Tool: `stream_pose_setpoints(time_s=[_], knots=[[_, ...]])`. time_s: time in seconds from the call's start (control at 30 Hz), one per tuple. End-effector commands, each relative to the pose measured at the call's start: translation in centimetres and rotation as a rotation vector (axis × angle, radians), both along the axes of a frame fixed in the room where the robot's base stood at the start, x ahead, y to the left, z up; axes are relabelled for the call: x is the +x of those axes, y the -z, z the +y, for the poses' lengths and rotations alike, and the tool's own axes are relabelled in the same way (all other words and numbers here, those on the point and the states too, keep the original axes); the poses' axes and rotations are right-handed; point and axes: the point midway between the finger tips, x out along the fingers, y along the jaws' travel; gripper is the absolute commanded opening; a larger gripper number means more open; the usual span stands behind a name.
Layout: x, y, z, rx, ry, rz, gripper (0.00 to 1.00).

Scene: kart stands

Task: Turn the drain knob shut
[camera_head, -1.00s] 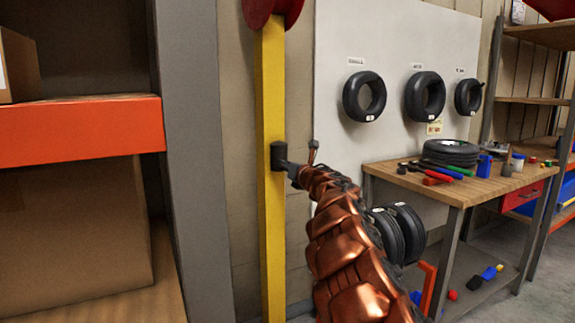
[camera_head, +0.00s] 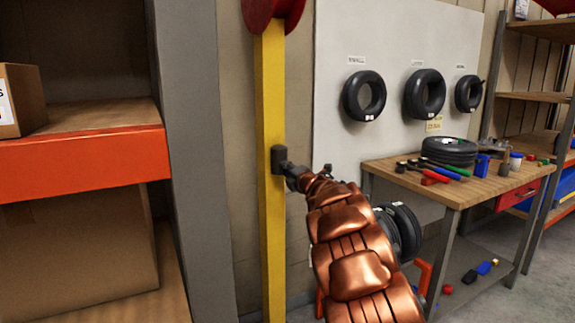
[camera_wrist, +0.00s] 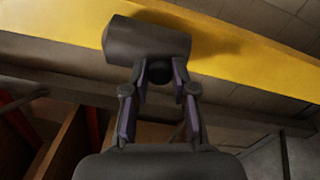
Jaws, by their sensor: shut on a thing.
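The drain knob (camera_head: 278,160) is a dark grey piece on the front of a yellow upright post (camera_head: 269,100). In the wrist view the knob (camera_wrist: 147,42) shows as a short dark cylinder lying across the picture against the yellow post. My gripper (camera_wrist: 161,76) is shut on the knob, its two fingers on either side of a short dark part under the cylinder. In the head view my gripper (camera_head: 286,168) is small and dark and meets the knob from the right. My copper arm hides part of what is behind it.
A red round thing (camera_head: 274,12) tops the post. An orange-edged shelf (camera_head: 85,162) with cardboard boxes stands left. A white panel with hanging tyres (camera_head: 365,96) is behind. A wooden workbench (camera_head: 490,189) with tools stands right, with tyres (camera_head: 405,230) below my arm's far side.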

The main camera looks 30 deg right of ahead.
Motion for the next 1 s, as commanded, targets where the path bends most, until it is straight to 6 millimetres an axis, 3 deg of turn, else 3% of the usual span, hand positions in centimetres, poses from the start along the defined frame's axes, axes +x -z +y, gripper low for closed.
stream_pose_setpoints(time_s=[1.0], knots=[[0.04, -0.4, 0.02, 0.963, 0.001, -0.08, 0.0]])
